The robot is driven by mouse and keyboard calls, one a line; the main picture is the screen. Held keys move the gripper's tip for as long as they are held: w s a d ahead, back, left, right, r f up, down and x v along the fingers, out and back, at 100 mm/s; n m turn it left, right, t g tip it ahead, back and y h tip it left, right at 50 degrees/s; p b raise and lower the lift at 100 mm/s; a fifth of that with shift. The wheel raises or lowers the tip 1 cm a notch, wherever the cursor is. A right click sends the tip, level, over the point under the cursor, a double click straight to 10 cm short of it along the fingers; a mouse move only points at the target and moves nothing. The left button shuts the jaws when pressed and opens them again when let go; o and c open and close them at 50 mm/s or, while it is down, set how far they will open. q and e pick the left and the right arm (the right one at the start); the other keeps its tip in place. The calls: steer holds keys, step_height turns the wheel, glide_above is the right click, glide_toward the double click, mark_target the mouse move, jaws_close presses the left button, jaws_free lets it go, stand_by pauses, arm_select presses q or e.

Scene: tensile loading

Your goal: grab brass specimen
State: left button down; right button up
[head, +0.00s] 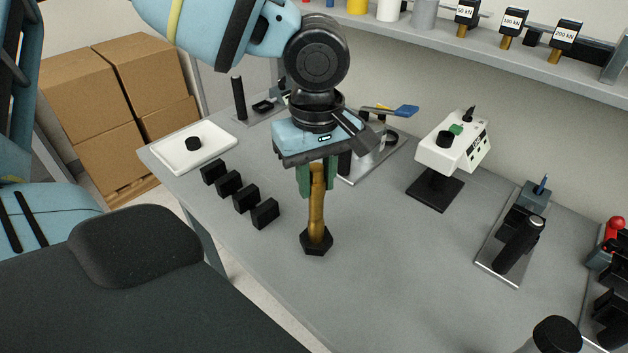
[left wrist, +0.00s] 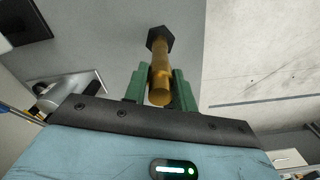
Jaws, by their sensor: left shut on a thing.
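The brass specimen (head: 316,212) is a gold-coloured rod, close to upright, with its lower end at a black hexagonal base (head: 316,241). My left gripper (head: 317,178) is above the table, pointing down, with its green fingers shut on the upper part of the specimen. In the left wrist view the specimen (left wrist: 160,75) sits between the green fingers of my left gripper (left wrist: 161,88), and the black hexagonal piece (left wrist: 160,37) is at its far end. I cannot tell whether the base touches the table. My right gripper is not in view.
Several black blocks (head: 246,199) stand in a row left of the specimen on the grey table (head: 350,290). A white tray (head: 170,160) with a black round piece is at the back left. A white instrument (head: 455,142) and a black-topped device (head: 519,243) stand to the right.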

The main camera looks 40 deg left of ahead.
arm_select(q)
steer(key=s+a+p, duration=0.2)
steer(key=s, duration=0.5)
steer(key=s+a+r+p, duration=0.1)
steer(key=s+a+p, duration=0.2)
steer(key=s, duration=0.5)
steer(key=shift+a+r+p, duration=0.15)
steer(key=shift+r+p, duration=0.05)
steer(key=shift+p, duration=0.15)
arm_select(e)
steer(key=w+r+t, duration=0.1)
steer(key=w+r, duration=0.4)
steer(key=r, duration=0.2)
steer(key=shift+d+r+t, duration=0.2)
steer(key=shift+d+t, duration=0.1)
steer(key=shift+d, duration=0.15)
arm_select(q)
steer(key=shift+f, duration=0.1)
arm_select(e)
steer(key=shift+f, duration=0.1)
